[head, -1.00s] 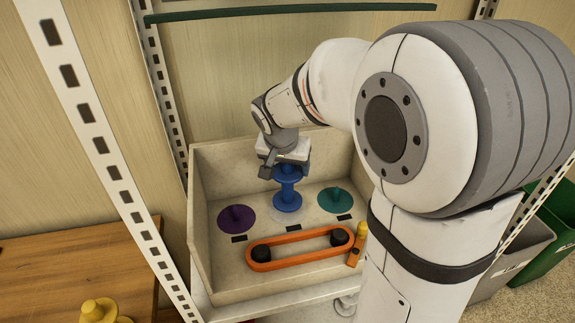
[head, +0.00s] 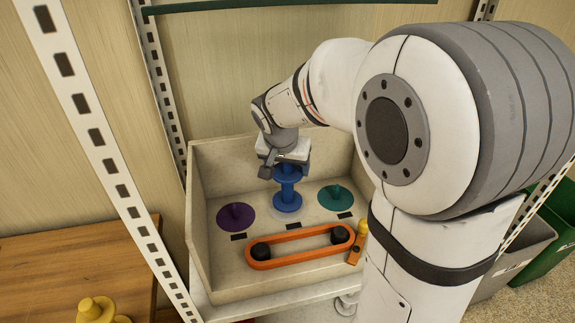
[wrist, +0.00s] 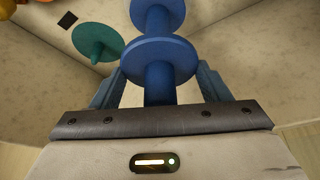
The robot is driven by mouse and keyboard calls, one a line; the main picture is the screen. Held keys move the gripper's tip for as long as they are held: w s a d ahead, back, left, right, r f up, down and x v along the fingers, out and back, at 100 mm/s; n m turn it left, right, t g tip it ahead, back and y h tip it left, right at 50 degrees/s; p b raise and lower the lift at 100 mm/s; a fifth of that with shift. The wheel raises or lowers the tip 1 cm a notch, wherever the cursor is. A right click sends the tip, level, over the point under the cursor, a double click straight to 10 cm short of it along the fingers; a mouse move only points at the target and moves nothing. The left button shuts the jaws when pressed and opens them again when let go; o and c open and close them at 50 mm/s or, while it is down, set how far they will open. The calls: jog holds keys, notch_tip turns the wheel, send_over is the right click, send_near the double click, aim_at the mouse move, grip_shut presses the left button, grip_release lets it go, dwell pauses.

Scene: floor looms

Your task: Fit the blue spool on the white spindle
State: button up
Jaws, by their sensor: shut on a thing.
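The blue spool (head: 288,193) is upright in my gripper (head: 287,168), inside the beige tray. In the wrist view the fingers (wrist: 158,82) stand on both sides of the spool's upper stem (wrist: 158,80), with its wide flanges beyond them. The white spindle's pale round base (head: 276,214) shows faintly at the spool's lower edge, between the purple and teal spindles. The spool covers the rest of the white spindle. I cannot tell whether the spool is around its post or just above it.
The purple spindle (head: 236,216) is left of the spool and the teal spindle (head: 336,197) is right. An orange belt loop (head: 300,254) on black rollers lies in front. The tray walls (head: 203,240) and white shelf posts (head: 95,130) bound the space. A yellow spool (head: 97,310) stands lower left.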

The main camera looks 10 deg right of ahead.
jog(key=shift+f+b, duration=1)
jog(key=o, duration=1.6)
jog(key=shift+c, duration=0.2)
jog(key=v, duration=0.8)
